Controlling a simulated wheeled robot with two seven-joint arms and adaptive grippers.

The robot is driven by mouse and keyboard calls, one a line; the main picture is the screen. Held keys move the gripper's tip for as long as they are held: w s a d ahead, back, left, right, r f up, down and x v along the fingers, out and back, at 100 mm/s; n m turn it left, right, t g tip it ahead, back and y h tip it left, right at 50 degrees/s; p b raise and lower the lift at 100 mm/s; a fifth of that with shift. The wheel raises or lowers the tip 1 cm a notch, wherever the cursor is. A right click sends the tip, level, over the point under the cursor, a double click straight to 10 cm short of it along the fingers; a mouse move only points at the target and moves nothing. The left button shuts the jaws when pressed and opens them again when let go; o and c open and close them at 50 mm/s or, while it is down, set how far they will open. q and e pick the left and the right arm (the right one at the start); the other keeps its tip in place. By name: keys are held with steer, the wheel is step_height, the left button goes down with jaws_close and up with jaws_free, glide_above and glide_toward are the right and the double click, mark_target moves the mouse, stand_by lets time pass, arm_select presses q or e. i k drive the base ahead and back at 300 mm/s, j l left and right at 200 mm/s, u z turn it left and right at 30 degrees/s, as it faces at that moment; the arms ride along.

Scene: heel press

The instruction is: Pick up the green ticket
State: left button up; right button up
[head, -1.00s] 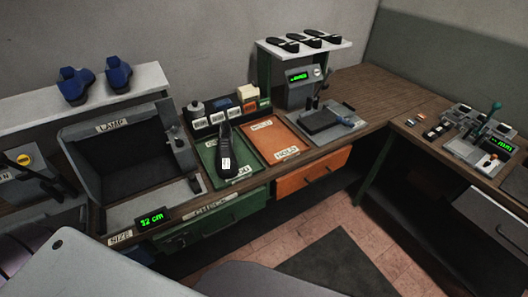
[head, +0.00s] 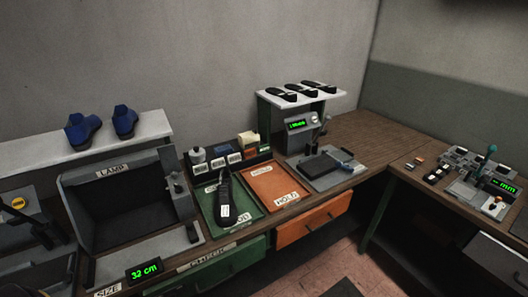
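I cannot make out a green ticket for certain. A ticket holder (head: 249,140) with cream, orange and some green parts stands at the back of the bench, behind the trays; its details are too small to tell. A green tray (head: 247,208) holds a dark shoe (head: 223,190) with a white label. Neither of my grippers is in view.
An orange tray (head: 270,187) lies right of the green tray. A press (head: 300,140) stands further right, with a dark pad (head: 321,163) before it. A lamp box (head: 115,205) is at left. Blue shoes (head: 84,130) sit on a shelf. Bare wood (head: 375,125) lies at the back right.

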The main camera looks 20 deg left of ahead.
mark_target(266, 147)
steer(key=i+l+u, duration=0.15)
steer(key=u, duration=0.3)
steer(key=l+u, duration=0.45)
steer(key=i+l+u, duration=0.1)
steer(key=l+u, duration=0.55)
steer(key=u, duration=0.2)
